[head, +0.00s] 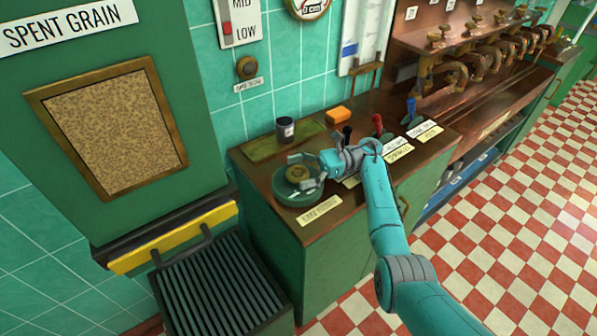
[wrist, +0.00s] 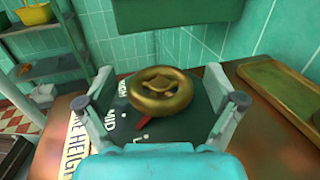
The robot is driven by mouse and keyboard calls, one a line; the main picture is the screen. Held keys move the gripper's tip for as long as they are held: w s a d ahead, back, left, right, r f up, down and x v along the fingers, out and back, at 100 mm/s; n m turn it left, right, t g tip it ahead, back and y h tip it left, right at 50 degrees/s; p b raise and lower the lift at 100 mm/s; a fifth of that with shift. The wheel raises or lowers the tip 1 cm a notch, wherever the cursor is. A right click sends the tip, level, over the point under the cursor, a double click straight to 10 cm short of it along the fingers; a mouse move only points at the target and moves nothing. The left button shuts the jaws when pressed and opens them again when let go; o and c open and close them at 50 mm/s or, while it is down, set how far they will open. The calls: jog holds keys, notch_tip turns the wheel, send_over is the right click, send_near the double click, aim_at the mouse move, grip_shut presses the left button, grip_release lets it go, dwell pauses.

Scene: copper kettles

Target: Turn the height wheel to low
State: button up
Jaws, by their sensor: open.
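The brass height wheel (head: 297,174) sits on a round dark green dial (head: 290,196) at the left end of the counter. In the wrist view the wheel (wrist: 163,98) is between my gripper's (wrist: 161,88) two fingers. My gripper (head: 303,172) is open, with a visible gap on each side of the wheel. A red pointer (wrist: 142,123) shows under the wheel's near left side, toward the lower left.
A dark jar (head: 285,130) stands on a green tray (head: 262,148) behind the dial. A spent grain cabinet (head: 60,190) stands left. The counter's front edge is close.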

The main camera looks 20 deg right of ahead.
aim_at(298, 172)
notch_tip(298, 172, up, 10)
jog(key=shift+f, duration=0.1)
dwell(0.4)
jog(key=shift+s, duration=0.1)
